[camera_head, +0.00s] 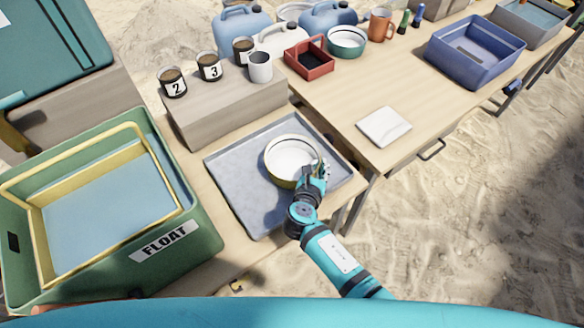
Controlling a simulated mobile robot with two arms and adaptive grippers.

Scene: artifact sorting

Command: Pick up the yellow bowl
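The yellow bowl (274,174), white inside with a yellow outer wall, sits upright on a grey tray (237,190) in the middle of the head view. My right gripper (315,172) is at the bowl's front right rim, its fingers overlapping the rim in the picture. The fingers are small and partly hidden, so I cannot tell whether they are closed on the rim. My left gripper is not in view.
A green FLOAT bin (190,215) with a yellow inner frame stands at left. A stone block (225,108) bearing numbered cups is behind the tray. The right table (430,105) holds a white tile (384,126), a red caddy (309,62) and a blue crate (476,62).

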